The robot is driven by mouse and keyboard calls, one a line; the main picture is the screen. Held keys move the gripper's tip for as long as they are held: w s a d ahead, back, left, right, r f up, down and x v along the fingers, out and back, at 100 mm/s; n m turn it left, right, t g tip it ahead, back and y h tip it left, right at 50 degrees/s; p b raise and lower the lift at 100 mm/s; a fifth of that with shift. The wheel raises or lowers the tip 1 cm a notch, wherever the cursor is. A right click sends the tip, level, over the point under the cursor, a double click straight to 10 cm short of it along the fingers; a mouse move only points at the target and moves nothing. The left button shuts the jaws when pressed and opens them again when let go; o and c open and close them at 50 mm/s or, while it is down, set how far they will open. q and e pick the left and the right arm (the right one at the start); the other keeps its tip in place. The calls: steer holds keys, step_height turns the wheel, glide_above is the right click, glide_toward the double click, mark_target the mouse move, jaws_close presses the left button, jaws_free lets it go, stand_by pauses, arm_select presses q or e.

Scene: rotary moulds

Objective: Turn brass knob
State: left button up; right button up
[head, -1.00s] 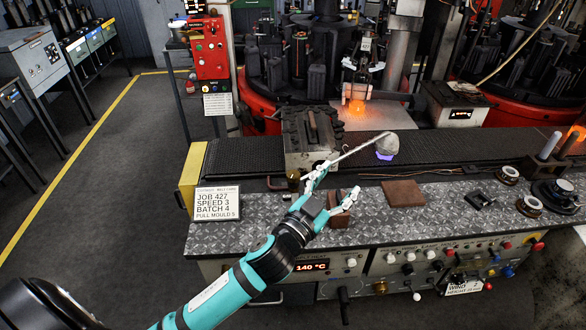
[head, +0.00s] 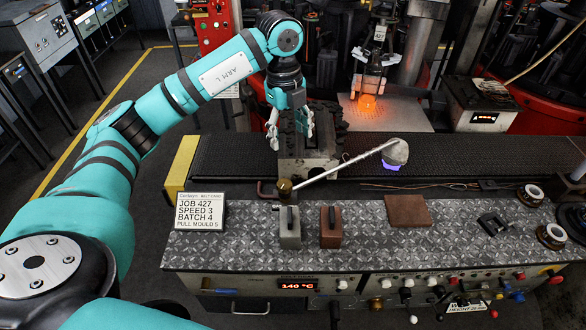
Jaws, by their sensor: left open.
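A small brass knob (head: 376,303) sits on the front panel of the console, right of the lit 140 °C display. A second brass-coloured round piece (head: 285,188) stands at the back edge of the console top, by the near end of a long rod. Which one the task means I cannot tell. My left gripper (head: 290,134) points down over the dark metal mould (head: 308,163) on the conveyor. Its fingers are apart with nothing seen between them. It is well away from the panel knob and above and behind the other brass piece. My right gripper is out of view.
The rod ends in a grey pad (head: 396,152) at the conveyor. A grey block (head: 290,235), a brown block (head: 330,236) and a brown plate (head: 407,211) are on the console top. A job sign (head: 202,211) stands at left. A glowing orange piece (head: 368,103) is behind.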

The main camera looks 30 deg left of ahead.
arm_select(q)
steer(key=a, duration=0.2)
steer(key=p, duration=0.4)
glide_above(284, 183)
steer(key=shift+n+y, duration=0.3)
steer(key=shift+y, duration=0.1)
step_height(284, 183, down, 12)
steer(key=shift+r, duration=0.1)
step_height(284, 183, down, 4)
steer(key=shift+r+p, duration=0.15)
steer(key=shift+p, duration=0.35)
steer(key=shift+f, duration=0.55)
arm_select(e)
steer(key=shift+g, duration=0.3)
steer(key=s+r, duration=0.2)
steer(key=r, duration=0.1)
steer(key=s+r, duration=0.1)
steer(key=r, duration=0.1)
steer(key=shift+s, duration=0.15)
